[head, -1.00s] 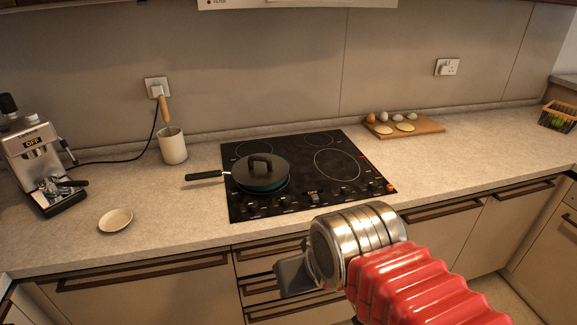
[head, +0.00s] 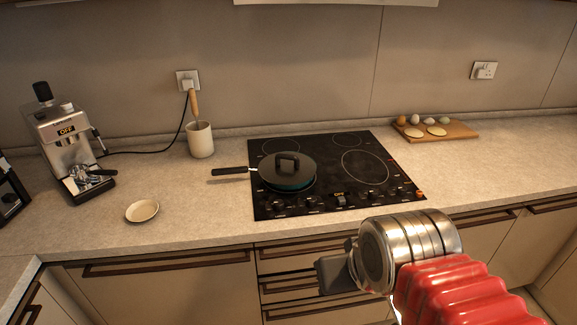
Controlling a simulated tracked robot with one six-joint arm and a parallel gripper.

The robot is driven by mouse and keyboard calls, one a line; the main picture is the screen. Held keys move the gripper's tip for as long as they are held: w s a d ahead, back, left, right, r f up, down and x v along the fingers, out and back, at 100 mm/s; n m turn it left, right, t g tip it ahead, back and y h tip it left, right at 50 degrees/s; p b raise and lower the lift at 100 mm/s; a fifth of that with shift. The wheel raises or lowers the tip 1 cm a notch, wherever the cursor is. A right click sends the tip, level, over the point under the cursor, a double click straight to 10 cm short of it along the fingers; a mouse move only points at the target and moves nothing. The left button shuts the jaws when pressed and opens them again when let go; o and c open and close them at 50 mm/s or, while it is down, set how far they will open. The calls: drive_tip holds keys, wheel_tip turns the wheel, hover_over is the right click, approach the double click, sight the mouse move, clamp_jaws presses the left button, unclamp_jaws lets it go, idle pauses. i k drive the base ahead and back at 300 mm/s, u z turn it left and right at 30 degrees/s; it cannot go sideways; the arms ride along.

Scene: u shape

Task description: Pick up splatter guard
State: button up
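The splatter guard (head: 272,170) looks like a dark round lid with a raised arched handle. The pan's black handle (head: 230,171) points left. My gripper (head: 335,274) is at the lower middle, in front of the counter edge and apart from the pan, to its lower right. Only a grey part of it shows beyond the metal wrist, so its fingers cannot be made out.
A coffee machine (head: 75,150) and a small plate (head: 142,211) are on the left. A wooden board (head: 455,132) with eggs is at the back right.

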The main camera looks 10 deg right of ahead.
sight(280, 168)
drive_tip(key=u, duration=0.05)
drive_tip(key=i, duration=1)
drive_tip(key=u, duration=0.15)
drive_tip(key=k, duration=0.55)
drive_tip(key=u, duration=0.5)
drive_tip(key=k, duration=0.75)
drive_tip(key=u, duration=0.95)
drive_tip(key=i, duration=1)
drive_tip(key=u, duration=0.05)
